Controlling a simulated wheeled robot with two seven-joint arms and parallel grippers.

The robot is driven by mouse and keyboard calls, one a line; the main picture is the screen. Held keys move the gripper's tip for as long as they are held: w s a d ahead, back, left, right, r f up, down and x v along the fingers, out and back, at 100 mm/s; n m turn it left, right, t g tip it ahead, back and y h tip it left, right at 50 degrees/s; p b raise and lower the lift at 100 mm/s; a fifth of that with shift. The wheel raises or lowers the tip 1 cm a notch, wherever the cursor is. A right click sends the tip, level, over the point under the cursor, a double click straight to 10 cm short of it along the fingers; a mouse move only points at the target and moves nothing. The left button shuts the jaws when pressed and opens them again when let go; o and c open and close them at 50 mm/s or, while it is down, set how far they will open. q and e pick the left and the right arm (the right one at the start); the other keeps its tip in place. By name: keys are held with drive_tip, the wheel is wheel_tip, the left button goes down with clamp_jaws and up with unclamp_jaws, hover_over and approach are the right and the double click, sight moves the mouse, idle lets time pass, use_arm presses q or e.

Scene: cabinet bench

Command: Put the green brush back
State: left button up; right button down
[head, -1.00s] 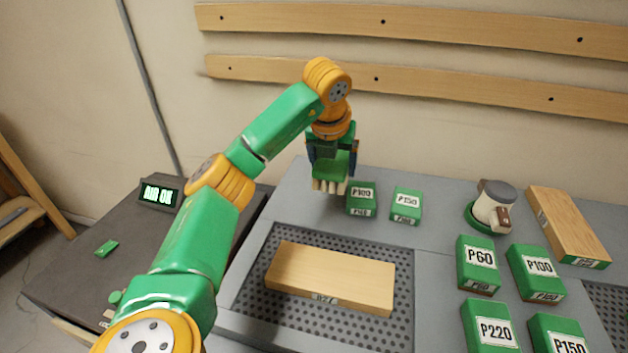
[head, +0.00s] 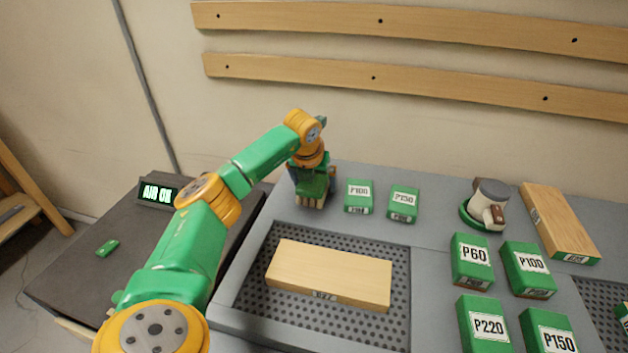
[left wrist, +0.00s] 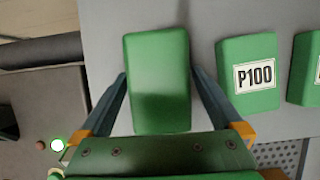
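The green brush (head: 316,190) has a green back and pale bristles pointing down. My left gripper (head: 314,180) is above it, pointing down, at the far left part of the bench. In the left wrist view the brush's green back (left wrist: 158,75) lies between the two fingers, and the fingertips meet its sides. The brush is upright, at or just above the bench top; I cannot tell whether the bristles touch. My right gripper is not in view.
Green blocks marked P100 (head: 358,196) and P150 (head: 403,204) stand just right of the brush. A wooden board (head: 330,273) lies on the perforated panel (head: 262,303) in front. A sander (head: 486,206) and several more green blocks are at right. The wall is close behind.

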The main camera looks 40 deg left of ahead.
use_arm(q)
drive_tip(key=shift+r, duration=0.1)
drive_tip(key=v, duration=1.2)
